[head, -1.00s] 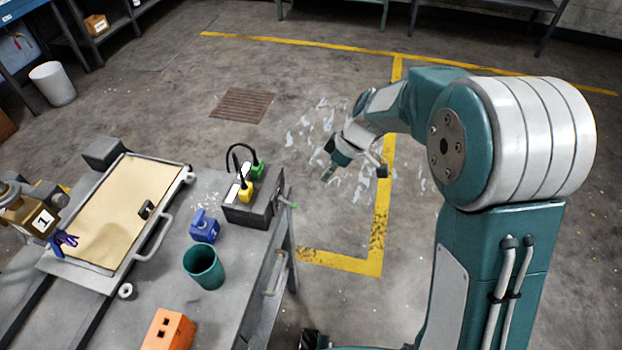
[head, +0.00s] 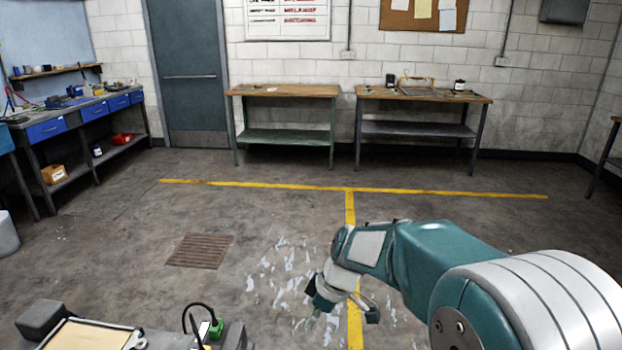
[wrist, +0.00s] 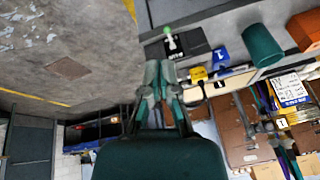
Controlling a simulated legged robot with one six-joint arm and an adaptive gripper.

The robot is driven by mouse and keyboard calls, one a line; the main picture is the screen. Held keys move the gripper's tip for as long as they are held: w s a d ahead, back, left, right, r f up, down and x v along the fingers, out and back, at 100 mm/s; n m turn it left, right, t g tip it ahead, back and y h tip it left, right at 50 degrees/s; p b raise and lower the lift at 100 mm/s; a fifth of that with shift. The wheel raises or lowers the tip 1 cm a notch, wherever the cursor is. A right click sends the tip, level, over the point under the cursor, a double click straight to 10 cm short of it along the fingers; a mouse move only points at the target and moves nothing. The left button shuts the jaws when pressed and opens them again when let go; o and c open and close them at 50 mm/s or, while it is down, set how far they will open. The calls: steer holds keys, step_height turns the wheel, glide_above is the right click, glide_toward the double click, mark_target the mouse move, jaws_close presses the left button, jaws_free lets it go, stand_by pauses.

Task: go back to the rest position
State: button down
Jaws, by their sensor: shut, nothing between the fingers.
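My gripper (head: 314,312) hangs over the open floor at the lower middle of the head view, to the right of the near workbench and apart from it. My teal and grey arm reaches in from the right. In the wrist view my gripper (wrist: 160,72) has its fingers together with nothing between them. Past it in that view are a black box with a green plug and a yellow plug (wrist: 198,74), a blue block (wrist: 221,58) and a green cup (wrist: 262,45). The fingers touch none of them as far as I can see.
A tray corner (head: 90,335) and a black cable (head: 190,315) show at the bottom left. Yellow floor lines (head: 250,185), a rusty grate (head: 200,250) and pale flakes (head: 290,270) lie on clear floor. Two benches (head: 283,92) stand by the far wall.

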steer(key=s+d+r+m+t+h, duration=0.2)
steer(key=s+d+r+m, duration=0.3)
steer(key=s, duration=0.5)
steer(key=s+d+r+m+t+h, duration=0.2)
steer(key=s+d+r+m+t, duration=0.2)
steer(key=s+d+r+m, duration=0.2)
steer(key=s+d+m, duration=0.2)
steer(key=s+d, duration=0.2)
steer(key=shift+d+m, duration=0.35)
steer(key=shift+m, duration=0.05)
